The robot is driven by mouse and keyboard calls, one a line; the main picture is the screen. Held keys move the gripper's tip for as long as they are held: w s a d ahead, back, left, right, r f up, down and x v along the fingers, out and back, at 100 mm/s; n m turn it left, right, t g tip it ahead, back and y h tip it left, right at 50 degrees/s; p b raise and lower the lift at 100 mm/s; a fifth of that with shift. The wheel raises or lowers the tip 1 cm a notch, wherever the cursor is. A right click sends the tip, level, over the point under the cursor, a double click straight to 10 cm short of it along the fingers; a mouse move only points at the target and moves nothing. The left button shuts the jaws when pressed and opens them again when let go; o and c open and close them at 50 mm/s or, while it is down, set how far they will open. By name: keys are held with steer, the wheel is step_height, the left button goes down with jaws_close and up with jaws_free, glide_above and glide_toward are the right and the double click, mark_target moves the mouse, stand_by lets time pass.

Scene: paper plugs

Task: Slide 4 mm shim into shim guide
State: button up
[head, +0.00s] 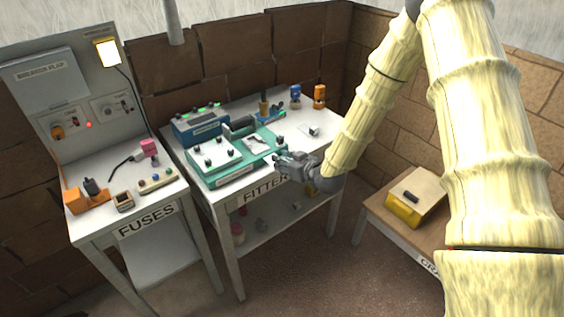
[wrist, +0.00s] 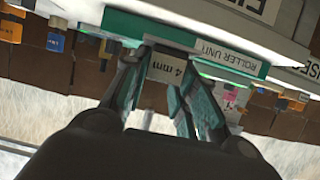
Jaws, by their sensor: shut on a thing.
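My gripper (head: 281,157) is at the right front edge of the green roller unit (head: 205,176) on the fitting table. In the wrist view, which is upside down, the fingers (wrist: 165,88) are shut on a pale shim (wrist: 168,68) marked "4 mm". The shim is beside the green face of the unit, near its "ROLLER UNIT" label (wrist: 228,58). I cannot tell whether the shim touches the unit. The shim guide cannot be made out for certain; the fingers and shim hide part of the unit's edge.
A blue device (head: 200,127) stands behind the roller unit. Blue and orange items (head: 319,94) stand at the table's back right. The fuses table (head: 165,203) is at the left, and a low table with a yellow box (head: 403,209) is at the right.

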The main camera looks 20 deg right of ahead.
mark_target(263, 151)
steer(key=shift+s+d+r, duration=0.15)
steer(key=shift+s, duration=0.05)
steer(key=shift+w+f, duration=0.3)
steer(key=shift+f, duration=0.05)
steer(key=shift+w+f, duration=0.1)
steer(key=shift+w, duration=0.1)
steer(key=shift+w+a+r+b, duration=0.25)
steer(key=shift+w+a+b, duration=0.1)
steer(key=shift+w, duration=0.2)
steer(key=shift+x, duration=0.75)
steer(key=shift+w+a+r+b, duration=0.1)
steer(key=shift+w+a+b, duration=0.15)
steer(key=shift+w, duration=0.4)
steer(key=shift+w+a+r+b, duration=0.1)
steer(key=shift+w+r+b, duration=0.1)
steer(key=shift+w, duration=0.45)
steer(key=shift+f+b, duration=0.25)
steer(key=shift+b, duration=0.1)
steer(key=shift+w+a+b, duration=0.35)
steer(key=shift+w+a, duration=0.05)
steer(key=shift+w, duration=0.7)
steer(key=shift+w+a+b, duration=0.3)
steer(key=shift+w+a, duration=0.15)
steer(key=shift+w, duration=0.65)
steer(key=shift+w+a+b, duration=0.35)
steer(key=shift+w+a, duration=0.05)
steer(key=shift+w, duration=0.7)
stand_by(0.3)
